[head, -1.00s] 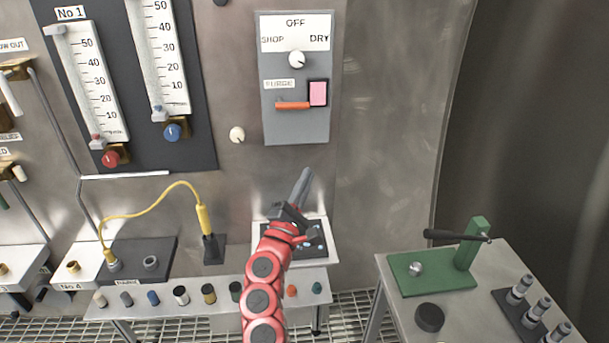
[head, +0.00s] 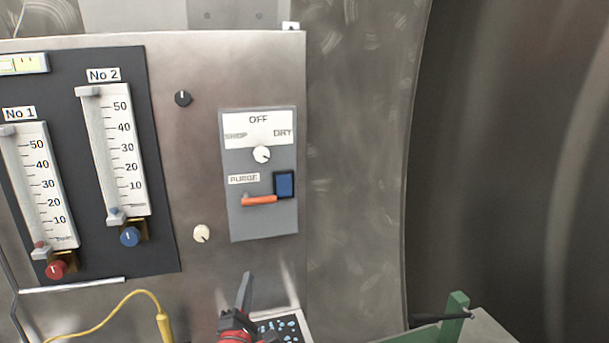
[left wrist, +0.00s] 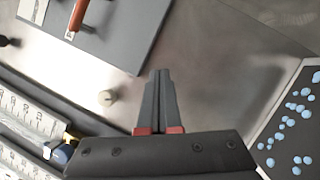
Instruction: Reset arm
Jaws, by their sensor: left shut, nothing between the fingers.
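My left gripper (head: 246,292) shows at the bottom of the head view, below the grey purge switch box (head: 235,222). Its fingers are together, point up and hold nothing. The switch box carries a white knob (head: 262,154), an orange lever (head: 259,200) and a dark blue window (head: 284,184). The lever lies nearly level. My right gripper is in neither view.
Two flow gauges, No 1 (head: 37,185) and No 2 (head: 120,150), hang at left. A tray with light blue pieces (head: 290,315) is beside my gripper. A yellow cable (head: 130,296) and a green stand (head: 455,312) show low down. Bare wall (head: 355,150) is right of the panel.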

